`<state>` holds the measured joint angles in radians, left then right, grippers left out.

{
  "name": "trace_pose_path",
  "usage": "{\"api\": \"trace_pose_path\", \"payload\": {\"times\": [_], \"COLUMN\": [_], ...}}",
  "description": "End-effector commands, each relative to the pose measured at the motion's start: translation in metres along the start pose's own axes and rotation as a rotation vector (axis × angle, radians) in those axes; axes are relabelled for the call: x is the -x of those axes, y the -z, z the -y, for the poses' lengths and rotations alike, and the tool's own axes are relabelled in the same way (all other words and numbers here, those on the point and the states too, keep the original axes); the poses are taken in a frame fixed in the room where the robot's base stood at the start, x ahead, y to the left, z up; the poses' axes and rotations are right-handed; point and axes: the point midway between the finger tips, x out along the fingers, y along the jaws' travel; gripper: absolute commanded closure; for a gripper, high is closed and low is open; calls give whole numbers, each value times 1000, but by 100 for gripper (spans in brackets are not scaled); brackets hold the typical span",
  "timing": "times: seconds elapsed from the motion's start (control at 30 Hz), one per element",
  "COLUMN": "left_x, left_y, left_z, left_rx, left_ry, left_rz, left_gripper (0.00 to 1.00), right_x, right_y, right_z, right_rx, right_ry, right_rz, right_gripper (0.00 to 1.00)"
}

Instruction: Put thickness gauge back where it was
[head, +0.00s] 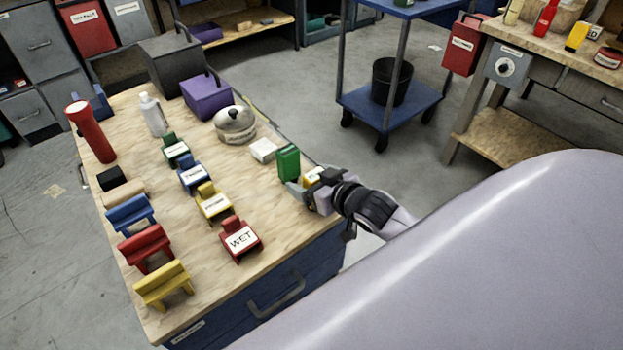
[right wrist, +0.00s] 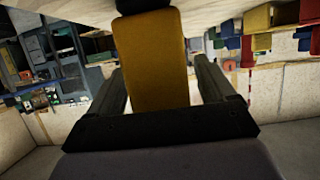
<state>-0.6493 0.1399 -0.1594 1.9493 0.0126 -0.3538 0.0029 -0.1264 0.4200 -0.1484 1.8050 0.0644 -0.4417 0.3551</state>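My right gripper (head: 304,186) is at the right edge of the wooden tabletop (head: 285,215), beside a green upright block (head: 288,163). A small yellow item with a pale label (head: 312,175) shows at the gripper. In the right wrist view a long yellow-orange body with a black end (right wrist: 157,60) lies between the two fingers of my right gripper (right wrist: 160,80), close against both. I take it to be the thickness gauge; no readable label confirms this. My left gripper is not in view.
Coloured holders in red (head: 241,240), yellow (head: 213,201) and blue stand on the tabletop. A white box (head: 263,150), a silver round pot (head: 235,124), a purple box (head: 207,97) and a red flashlight (head: 91,132) stand behind. A blue cart (head: 415,104) stands beyond open floor.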

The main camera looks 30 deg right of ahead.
Motion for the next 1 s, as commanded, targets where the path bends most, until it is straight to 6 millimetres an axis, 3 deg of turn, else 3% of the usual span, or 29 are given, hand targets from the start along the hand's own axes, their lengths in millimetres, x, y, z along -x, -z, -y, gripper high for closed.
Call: {"api": "trace_pose_path", "payload": {"times": [0.23,0.37,1.0], "left_x": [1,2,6], "left_y": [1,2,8], "left_z": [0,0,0], "left_rx": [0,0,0], "left_ry": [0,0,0], "left_rz": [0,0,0], "left_gripper": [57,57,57], "right_x": [2,12,107], "right_y": [4,3,2], "right_z": [0,0,0], "right_rx": [1,0,-1], "right_ry": [0,0,0], "right_rz": [-1,1,1], "right_gripper": [17,17,17]}}
